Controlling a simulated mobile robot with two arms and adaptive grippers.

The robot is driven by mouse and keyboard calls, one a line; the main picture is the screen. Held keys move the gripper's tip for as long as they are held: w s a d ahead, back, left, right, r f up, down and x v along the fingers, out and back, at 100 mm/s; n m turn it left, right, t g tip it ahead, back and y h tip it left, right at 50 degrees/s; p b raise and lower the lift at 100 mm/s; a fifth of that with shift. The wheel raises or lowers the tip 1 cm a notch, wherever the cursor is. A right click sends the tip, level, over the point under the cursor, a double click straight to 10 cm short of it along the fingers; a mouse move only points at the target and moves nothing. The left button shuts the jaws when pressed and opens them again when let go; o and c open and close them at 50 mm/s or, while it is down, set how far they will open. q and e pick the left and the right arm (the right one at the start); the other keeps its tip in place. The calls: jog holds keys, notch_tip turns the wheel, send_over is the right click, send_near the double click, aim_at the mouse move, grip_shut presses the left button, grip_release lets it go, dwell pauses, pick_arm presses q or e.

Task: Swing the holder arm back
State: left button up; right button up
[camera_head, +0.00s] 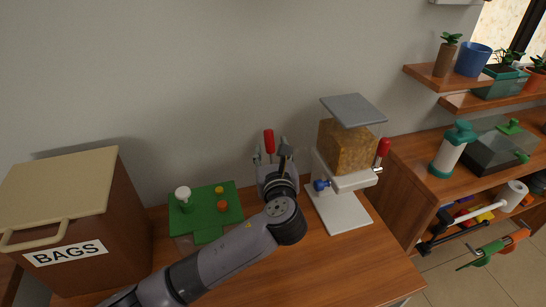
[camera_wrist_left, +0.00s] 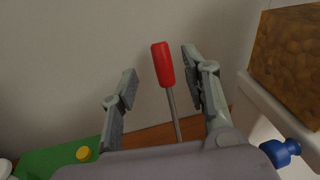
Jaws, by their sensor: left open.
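A lever with a red handle (camera_head: 268,140) stands upright near the wall. In the left wrist view its red grip (camera_wrist_left: 162,64) sits on a thin metal rod. My left gripper (camera_head: 272,155) is open, with a finger on each side of the lever. In the left wrist view the handle is between the open fingers, nearer the right one, with a gap to the left one. The lever's base is hidden behind the gripper. I cannot tell whether this lever is the holder arm. My right gripper is not in view.
Right of the gripper stands a white dispenser (camera_head: 345,212) with an amber block (camera_head: 347,146), a blue knob (camera_head: 321,185) and another red handle (camera_head: 382,148). A green-topped box (camera_head: 212,218) and a brown BAGS bin (camera_head: 125,205) are on the left. The front tabletop (camera_head: 340,265) is clear.

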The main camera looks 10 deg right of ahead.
pick_arm(q)
jog(key=shift+s+r, duration=0.2)
jog(key=shift+s, duration=1.3)
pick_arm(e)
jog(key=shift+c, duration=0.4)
